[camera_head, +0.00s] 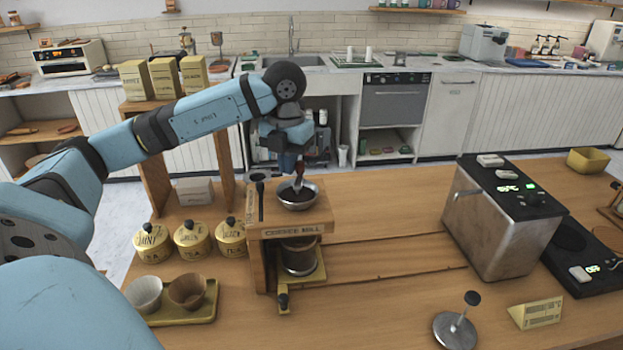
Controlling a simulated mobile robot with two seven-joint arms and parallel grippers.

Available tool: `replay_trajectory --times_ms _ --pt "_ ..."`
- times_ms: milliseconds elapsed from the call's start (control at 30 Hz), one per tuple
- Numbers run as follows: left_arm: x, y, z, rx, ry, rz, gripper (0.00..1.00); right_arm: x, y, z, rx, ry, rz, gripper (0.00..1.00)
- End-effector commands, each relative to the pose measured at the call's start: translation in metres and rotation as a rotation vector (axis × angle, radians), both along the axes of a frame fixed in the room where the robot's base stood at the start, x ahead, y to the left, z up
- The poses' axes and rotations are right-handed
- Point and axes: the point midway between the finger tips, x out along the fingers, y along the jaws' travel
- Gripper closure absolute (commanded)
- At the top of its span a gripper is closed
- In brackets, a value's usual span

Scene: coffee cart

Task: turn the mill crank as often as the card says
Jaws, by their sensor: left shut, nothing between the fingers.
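The wooden coffee mill (291,231), lettered on its front, stands left of centre on the cart. A metal bowl (298,199) with dark contents sits on its top. A black knobbed rod (260,196) shows at the left of the mill top; I cannot tell whether it is the crank. My left gripper (290,165) is shut and empty, above the back of the bowl. A small reddish and grey piece just below it is too small to make out. A yellow folded card (536,313) stands at the front right, its print unreadable. My right gripper is out of view.
Three yellow tins (191,240) and a tray (208,309) with two cups stand left of the mill. A steel machine (505,219) stands at right, and a metal tamper (456,329) in front. The board between mill and machine is mostly clear.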

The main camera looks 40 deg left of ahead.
Motion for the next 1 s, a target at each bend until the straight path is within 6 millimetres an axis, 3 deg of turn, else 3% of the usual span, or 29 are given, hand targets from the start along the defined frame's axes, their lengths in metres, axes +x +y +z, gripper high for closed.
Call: replay_trajectory --times_ms 167,1000 --pt "0.010 -0.004 0.002 0.000 0.000 -0.001 1.00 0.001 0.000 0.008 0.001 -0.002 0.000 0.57" --pt "0.022 -0.017 0.000 0.000 -0.001 -0.001 1.00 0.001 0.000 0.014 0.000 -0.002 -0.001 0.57"
